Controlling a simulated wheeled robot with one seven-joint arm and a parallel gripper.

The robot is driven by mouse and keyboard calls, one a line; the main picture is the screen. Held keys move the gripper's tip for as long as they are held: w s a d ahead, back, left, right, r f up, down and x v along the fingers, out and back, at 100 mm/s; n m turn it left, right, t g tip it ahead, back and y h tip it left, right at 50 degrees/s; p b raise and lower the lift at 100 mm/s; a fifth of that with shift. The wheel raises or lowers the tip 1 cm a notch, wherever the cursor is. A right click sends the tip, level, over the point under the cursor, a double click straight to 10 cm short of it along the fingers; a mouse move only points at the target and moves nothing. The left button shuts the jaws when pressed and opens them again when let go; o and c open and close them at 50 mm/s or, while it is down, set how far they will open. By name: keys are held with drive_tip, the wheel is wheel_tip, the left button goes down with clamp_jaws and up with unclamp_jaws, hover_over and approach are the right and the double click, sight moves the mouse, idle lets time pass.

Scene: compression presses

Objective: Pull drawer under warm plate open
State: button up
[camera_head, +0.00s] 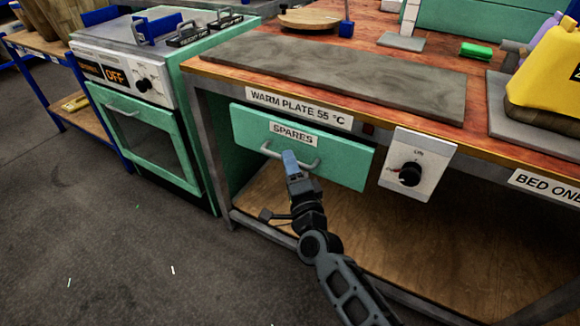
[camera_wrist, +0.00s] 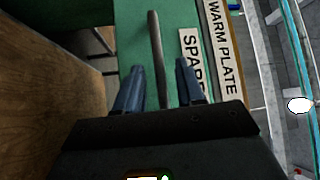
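The green drawer (camera_head: 345,160) labelled SPARES sits under the bench top, below the WARM PLATE 55 °C label (camera_head: 298,108). It looks shut. Its grey bar handle (camera_head: 268,151) runs across the front below the SPARES label. My gripper (camera_head: 290,160) is at the handle, near its middle. In the wrist view the handle (camera_wrist: 156,50) passes between the two blue fingers of my gripper (camera_wrist: 160,85). The fingers are apart, with visible gaps on both sides of the bar. The grey warm plate (camera_head: 340,75) lies on the bench top above.
A control box with a black knob (camera_head: 410,174) hangs right of the drawer. A wooden lower shelf (camera_head: 400,235) lies beneath it. A green oven (camera_head: 150,140) stands at the left. A yellow container (camera_head: 545,70) stands at the right. The floor (camera_head: 120,260) in front is mostly clear.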

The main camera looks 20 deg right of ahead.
drive_tip(key=shift+w, duration=0.2)
clamp_jaws()
idle(0.3)
